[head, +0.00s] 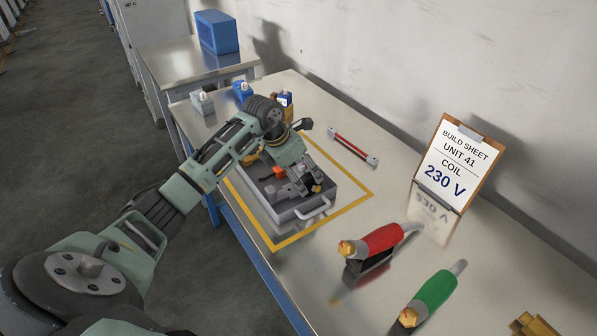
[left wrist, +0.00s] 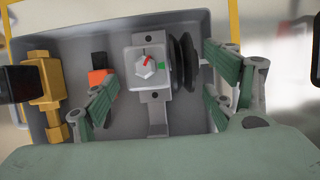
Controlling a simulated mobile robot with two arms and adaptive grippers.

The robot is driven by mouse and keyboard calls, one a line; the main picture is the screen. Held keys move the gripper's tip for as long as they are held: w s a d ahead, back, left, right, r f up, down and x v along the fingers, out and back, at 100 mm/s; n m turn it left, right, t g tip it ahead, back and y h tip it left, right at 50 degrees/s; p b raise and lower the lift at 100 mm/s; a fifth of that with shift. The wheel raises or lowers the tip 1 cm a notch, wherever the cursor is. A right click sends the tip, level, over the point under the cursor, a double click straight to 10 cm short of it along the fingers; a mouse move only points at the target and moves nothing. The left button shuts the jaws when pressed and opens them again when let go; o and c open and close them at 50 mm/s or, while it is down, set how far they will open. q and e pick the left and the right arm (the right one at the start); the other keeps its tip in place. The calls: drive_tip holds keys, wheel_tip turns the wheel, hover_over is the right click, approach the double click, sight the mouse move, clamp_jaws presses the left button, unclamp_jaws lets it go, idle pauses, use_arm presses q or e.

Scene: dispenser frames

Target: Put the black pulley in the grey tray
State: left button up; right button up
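The grey tray (head: 325,200) stands on the bench inside a yellow outline, and its grey floor shows in the left wrist view (left wrist: 62,135). My left gripper (head: 292,187) is low over the tray. In the left wrist view its fingers (left wrist: 160,88) are wide apart, with the block and pulley between them; the pulley is nearer the right finger. In the head view I cannot make out the pulley.
The tray also holds an orange part (left wrist: 100,80) and a brass fitting (left wrist: 47,95). A red-handled tool (head: 383,238) and green-handled tool (head: 435,290) lie to the right. A build sheet (head: 458,165) stands behind. A red bar (head: 352,147) lies beyond the tray.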

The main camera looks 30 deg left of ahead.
use_arm(q)
drive_tip(key=shift+r, duration=0.2)
drive_tip(key=shift+s+a+r, duration=0.1)
drive_tip(key=shift+a+r, duration=0.05)
drive_tip(key=shift+r, duration=0.15)
drive_tip(key=b+v, duration=0.2)
drive_tip(key=v, duration=0.9)
drive_tip(key=shift+s, duration=0.2)
